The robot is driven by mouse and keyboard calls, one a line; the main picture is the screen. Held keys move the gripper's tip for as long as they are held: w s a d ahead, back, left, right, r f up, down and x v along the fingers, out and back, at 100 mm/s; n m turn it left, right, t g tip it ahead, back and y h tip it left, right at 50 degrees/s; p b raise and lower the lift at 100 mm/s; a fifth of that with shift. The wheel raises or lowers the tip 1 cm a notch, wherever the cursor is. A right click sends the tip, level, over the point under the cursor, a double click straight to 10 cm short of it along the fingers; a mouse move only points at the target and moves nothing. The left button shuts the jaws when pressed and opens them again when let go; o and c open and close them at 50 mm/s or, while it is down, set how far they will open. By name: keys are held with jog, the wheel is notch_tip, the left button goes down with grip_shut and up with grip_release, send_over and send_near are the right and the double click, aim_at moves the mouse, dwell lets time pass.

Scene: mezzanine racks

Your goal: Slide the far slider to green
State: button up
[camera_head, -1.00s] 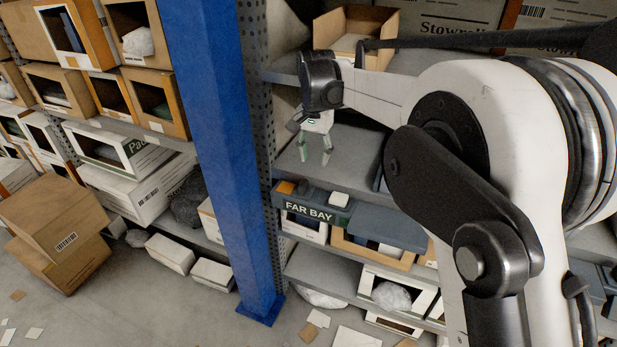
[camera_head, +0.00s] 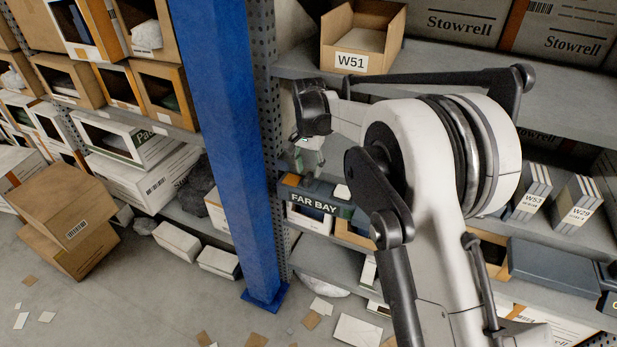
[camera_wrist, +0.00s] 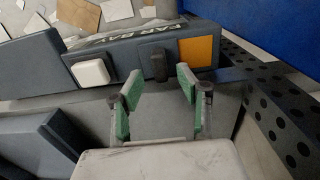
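The far slider's panel is a grey strip marked FAR BAY (camera_head: 313,202) on the shelf front behind the blue post. In the wrist view, the panel (camera_wrist: 122,55) carries a black upright knob (camera_wrist: 159,65) between an orange square (camera_wrist: 196,52) and a white square block (camera_wrist: 90,73). The knob is nearer the orange square. No clearly green square shows. My gripper (camera_wrist: 159,75) is open, with green-padded fingers on either side of the knob's line. I cannot tell whether the fingertips reach past it. In the head view, my gripper (camera_head: 312,165) hangs just above the panel.
A blue post (camera_head: 232,150) and a perforated rack upright (camera_wrist: 285,120) stand close beside the panel. A dark grey box (camera_wrist: 35,145) lies left of my gripper in the wrist view. A W51 carton (camera_head: 362,38) sits on the shelf above.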

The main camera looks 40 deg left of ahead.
aim_at(309, 175)
jog(key=shift+f, duration=1.85)
grip_shut()
